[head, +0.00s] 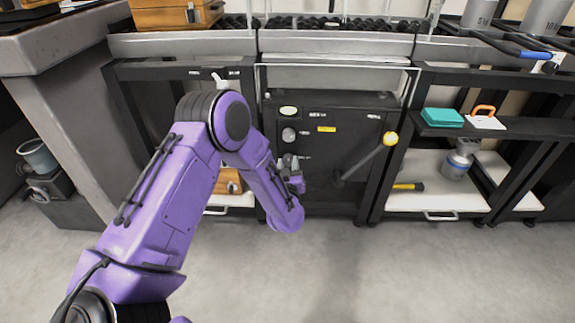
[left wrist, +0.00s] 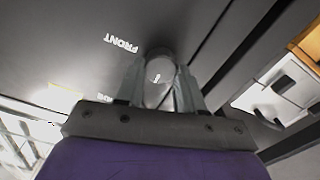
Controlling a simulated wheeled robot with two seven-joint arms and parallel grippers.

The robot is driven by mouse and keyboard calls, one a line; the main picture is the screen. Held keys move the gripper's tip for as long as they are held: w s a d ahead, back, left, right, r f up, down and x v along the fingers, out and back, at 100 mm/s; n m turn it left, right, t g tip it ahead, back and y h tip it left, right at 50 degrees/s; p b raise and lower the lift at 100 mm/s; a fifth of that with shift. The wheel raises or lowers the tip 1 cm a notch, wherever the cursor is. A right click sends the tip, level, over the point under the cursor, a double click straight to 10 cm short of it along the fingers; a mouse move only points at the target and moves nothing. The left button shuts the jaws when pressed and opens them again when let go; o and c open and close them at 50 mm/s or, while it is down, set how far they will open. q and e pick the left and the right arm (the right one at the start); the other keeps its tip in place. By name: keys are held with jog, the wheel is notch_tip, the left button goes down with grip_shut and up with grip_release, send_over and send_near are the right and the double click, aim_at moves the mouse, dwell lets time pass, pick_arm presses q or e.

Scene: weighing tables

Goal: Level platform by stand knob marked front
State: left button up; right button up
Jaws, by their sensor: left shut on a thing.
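The dark stand (head: 345,115) stands in the middle of the head view, with knobs on its front panel. In the left wrist view the knob (left wrist: 159,78) sits beside white lettering that reads FRONT, upside down. My left gripper (left wrist: 160,90) has one finger on each side of this knob and is shut on it. In the head view my left gripper (head: 291,168) is at the lower left of the panel, and its fingers and wrist largely hide the knob. A grey platform (head: 335,45) lies above the stand. My right gripper is not in view.
Another round knob (head: 289,135) and a pale oval window (head: 288,110) sit higher on the panel. A shelf with a teal block (head: 442,117) is further right. The floor in front is clear.

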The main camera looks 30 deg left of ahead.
pick_arm(q)
jog(key=n+p, duration=0.1)
jog(key=n, duration=0.2)
jog(key=shift+s+p, duration=0.1)
jog(key=shift+p, duration=0.2)
jog(key=shift+f+n+p, duration=0.2)
jog(key=shift+n+p, duration=0.35)
jog(key=shift+n, duration=1.55)
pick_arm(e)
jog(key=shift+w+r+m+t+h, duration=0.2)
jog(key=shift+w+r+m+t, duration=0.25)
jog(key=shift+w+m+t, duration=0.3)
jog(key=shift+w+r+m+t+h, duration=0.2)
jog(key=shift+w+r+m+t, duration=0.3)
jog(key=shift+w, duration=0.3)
pick_arm(q)
jog(key=o, duration=1)
jog(key=shift+o, duration=0.2)
jog(key=shift+s+d+r, duration=0.15)
jog(key=shift+s, duration=0.1)
jog(key=p+v, duration=0.3)
jog(key=v, duration=0.7)
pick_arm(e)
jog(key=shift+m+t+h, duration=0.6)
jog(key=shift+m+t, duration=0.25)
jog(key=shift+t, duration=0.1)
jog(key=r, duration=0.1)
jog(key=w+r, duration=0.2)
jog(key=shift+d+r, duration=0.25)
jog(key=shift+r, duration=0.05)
